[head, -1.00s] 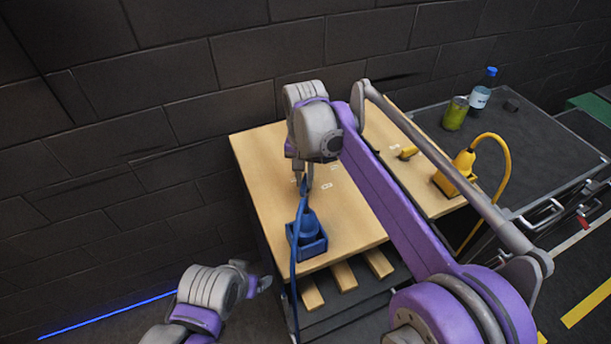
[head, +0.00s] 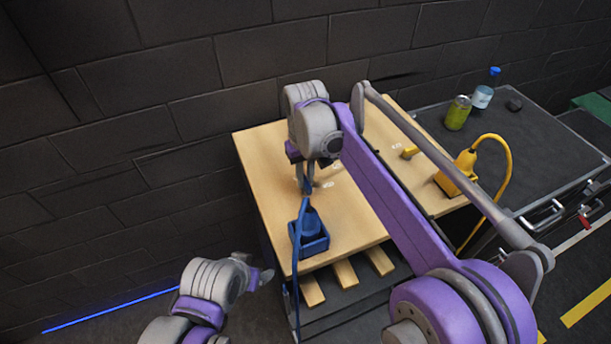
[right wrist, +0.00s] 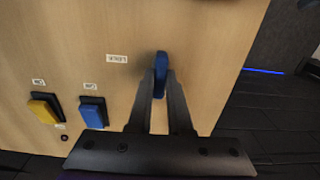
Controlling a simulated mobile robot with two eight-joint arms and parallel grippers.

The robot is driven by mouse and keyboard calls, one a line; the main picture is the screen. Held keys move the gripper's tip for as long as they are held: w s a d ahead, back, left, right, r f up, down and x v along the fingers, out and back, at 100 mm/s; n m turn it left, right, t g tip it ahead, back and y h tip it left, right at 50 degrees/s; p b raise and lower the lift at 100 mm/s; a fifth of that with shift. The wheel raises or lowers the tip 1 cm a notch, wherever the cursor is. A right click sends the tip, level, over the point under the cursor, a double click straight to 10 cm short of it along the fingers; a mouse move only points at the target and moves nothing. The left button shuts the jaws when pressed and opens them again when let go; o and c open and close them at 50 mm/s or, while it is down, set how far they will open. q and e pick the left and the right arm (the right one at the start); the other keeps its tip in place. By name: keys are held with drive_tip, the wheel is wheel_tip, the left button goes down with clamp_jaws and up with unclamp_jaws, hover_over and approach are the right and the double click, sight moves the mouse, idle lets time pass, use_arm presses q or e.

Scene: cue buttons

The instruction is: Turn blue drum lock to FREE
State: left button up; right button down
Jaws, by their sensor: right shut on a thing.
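A blue upright piece (right wrist: 160,74), which looks like the handle of the blue drum lock, stands out from the wooden panel in the right wrist view. My right gripper (right wrist: 161,85) is shut on it, with one dark finger on each side. A small white label (right wrist: 117,58), apparently reading LOCK, is on the panel left of it. In the head view my right gripper (head: 305,185) is over the far left part of the wooden top, and its arm hides much of the surface. My left gripper (head: 262,277) hangs low left, apart from the bench; its jaws are unclear.
A blue plug in a blue box (head: 311,238) with a blue cable stands at the wooden top's front edge. A yellow plug (head: 457,176) with cable stands right. A blue button (right wrist: 94,113) and yellow button (right wrist: 45,109) are left of the handle.

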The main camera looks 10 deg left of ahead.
sight(305, 180)
idle(0.4)
drive_tip(key=c, duration=0.8)
unclamp_jaws()
drive_tip(key=shift+c, duration=0.2)
wheel_tip(305, 180, up, 11)
drive_tip(key=p, duration=0.1)
drive_tip(key=shift+f, duration=0.15)
